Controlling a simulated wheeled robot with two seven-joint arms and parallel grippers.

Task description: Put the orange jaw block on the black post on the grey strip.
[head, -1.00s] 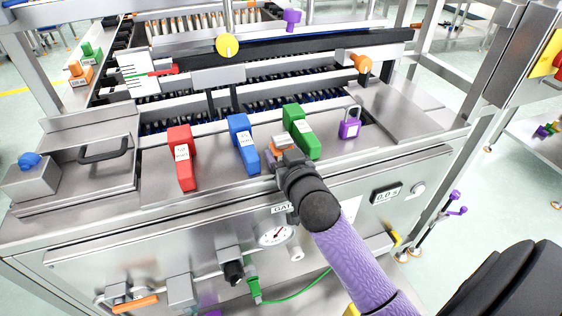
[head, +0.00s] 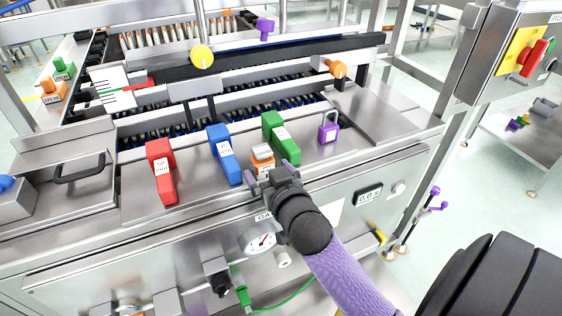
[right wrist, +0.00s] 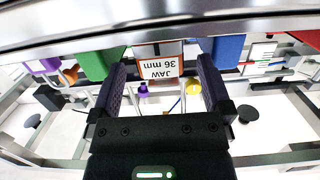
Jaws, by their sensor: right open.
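The orange jaw block (head: 262,153), with a white label, stands on the steel deck between the blue block (head: 223,153) and the green block (head: 280,138). My right gripper (head: 270,170) is open and empty just in front of it. Dark uprights (head: 212,106) stand below a grey plate (head: 194,88) behind the blocks; I cannot tell whether one is the black post. My left gripper is out of view.
A red block (head: 160,172) stands left of the blue one and a purple padlock (head: 329,130) right of the green one. Blue and green blocks flank the gripper closely. A black handle (head: 80,167) is at the left. The deck's right end (head: 385,118) is clear.

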